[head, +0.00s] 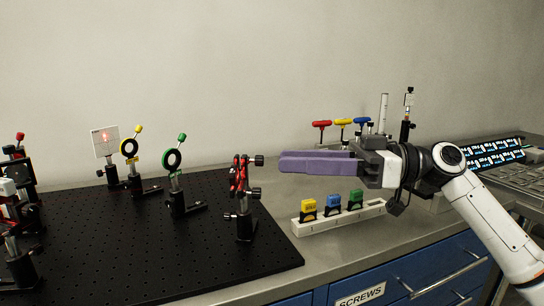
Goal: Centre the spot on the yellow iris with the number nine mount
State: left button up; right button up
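The yellow iris (129,147) is a black ring with a yellow-tipped lever, standing on the black breadboard at the left. A red spot (104,135) glows on the white card (110,145) just left of it. A red and black mirror mount (240,178) with black knobs stands near the board's right edge; I cannot read a number on it. My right gripper (282,161) has purple fingers pointing left, a little right of the mount's upper knob (258,160), apparently apart from it. The fingers overlap in this view, so their gap is hidden. My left gripper is not in view.
A green iris (172,160) stands between the yellow iris and the mount. More mounts (18,185) crowd the left edge. A white rack (340,219) with yellow, blue and green blocks lies below my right gripper. Coloured-handled drivers (342,122) stand behind it. The board's front middle is clear.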

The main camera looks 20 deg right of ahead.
aim_at(263, 160)
jog(key=x, duration=0.4)
jog(key=shift+w+a+p, duration=0.15)
jog(key=shift+a+p, duration=0.1)
jog(key=shift+p, duration=0.05)
jog(key=shift+c, duration=0.6)
grip_shut()
jog(key=shift+m, duration=0.4)
